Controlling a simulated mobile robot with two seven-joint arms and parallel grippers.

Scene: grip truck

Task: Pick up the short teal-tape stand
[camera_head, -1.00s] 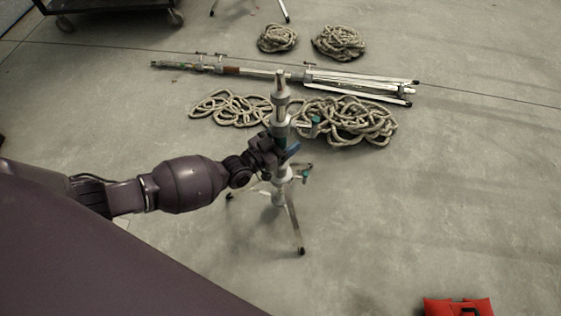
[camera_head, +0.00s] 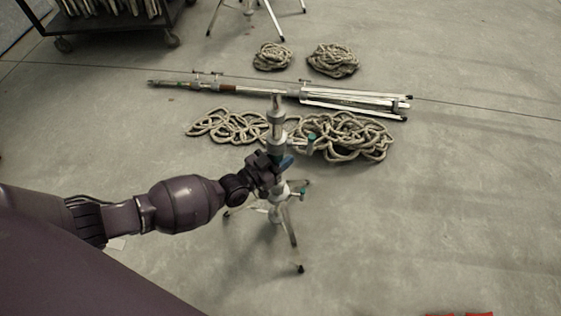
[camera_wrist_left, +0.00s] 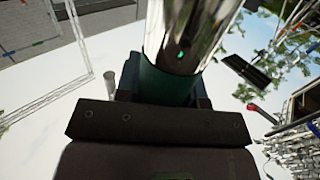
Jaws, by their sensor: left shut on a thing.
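The short stand (camera_head: 277,118) is upright, with a silver post, splayed legs, and teal knobs on its right side. My left gripper (camera_head: 279,163) reaches it from the left and is shut on its post, around mid-height. In the left wrist view the shiny post (camera_wrist_left: 187,38) rises between the jaws, with a teal tape band (camera_wrist_left: 166,85) at its base. The gripper hides part of the post in the head view. I cannot tell whether the feet touch the floor. My right gripper is not in view.
Rope coils (camera_head: 345,137) lie behind the stand, with smaller coils (camera_head: 333,60) farther back. A long folded stand (camera_head: 250,90) lies between them. A dark cart (camera_head: 110,28) is at the back left. A red thing (camera_head: 460,314) shows at the bottom edge. The floor at right is clear.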

